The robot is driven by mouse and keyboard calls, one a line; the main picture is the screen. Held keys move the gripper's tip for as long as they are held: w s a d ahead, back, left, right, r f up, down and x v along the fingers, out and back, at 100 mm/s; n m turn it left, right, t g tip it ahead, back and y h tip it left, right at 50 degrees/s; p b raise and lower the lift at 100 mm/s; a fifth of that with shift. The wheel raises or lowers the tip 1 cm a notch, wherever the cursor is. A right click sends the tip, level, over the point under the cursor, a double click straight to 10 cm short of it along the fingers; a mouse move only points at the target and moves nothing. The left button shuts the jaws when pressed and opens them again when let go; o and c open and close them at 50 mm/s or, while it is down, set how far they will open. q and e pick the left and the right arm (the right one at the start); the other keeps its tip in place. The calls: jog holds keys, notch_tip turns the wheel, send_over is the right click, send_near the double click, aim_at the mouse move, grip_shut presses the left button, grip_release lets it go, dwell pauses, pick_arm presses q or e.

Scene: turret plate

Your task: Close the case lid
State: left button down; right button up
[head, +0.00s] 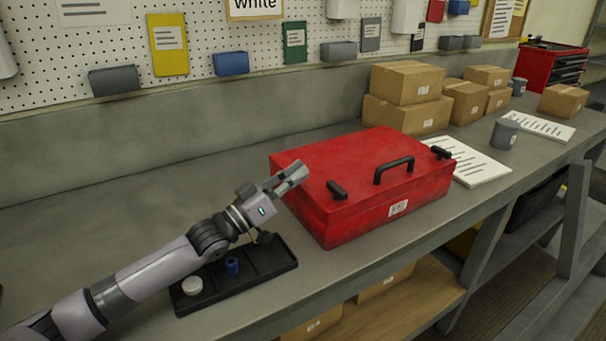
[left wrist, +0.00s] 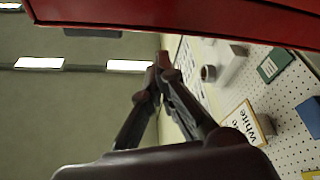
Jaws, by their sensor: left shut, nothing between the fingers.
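The red case (head: 352,212) stands on the grey workbench in the head view. Its lid (head: 350,160) lies flat over the body, with a black handle (head: 394,168) and two black latches on it. A red edge of the case (left wrist: 180,14) crosses the top of the left wrist view. My left gripper (head: 300,172) is shut and empty at the left side of the case, around lid height. Its fingers (left wrist: 162,68) meet near the red edge in the left wrist view; I cannot tell whether they touch it. My right gripper is not in view.
A black tray (head: 280,266) holding a white round piece (head: 192,285) and a blue piece (head: 232,266) lies below my left arm. Cardboard boxes (head: 408,82) stand behind the case. Papers (head: 482,166) and a grey cup (head: 504,134) lie to the right.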

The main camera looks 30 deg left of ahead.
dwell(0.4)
pick_arm(q)
notch_tip(320, 180, up, 4)
jog(key=p, duration=0.4)
jog(key=a+b+v, duration=0.1)
jog(key=b+v, duration=0.1)
jog(key=v, duration=0.8)
jog(key=shift+w, duration=0.3)
jog(key=shift+a+f, duration=0.1)
jog(key=shift+f, duration=0.05)
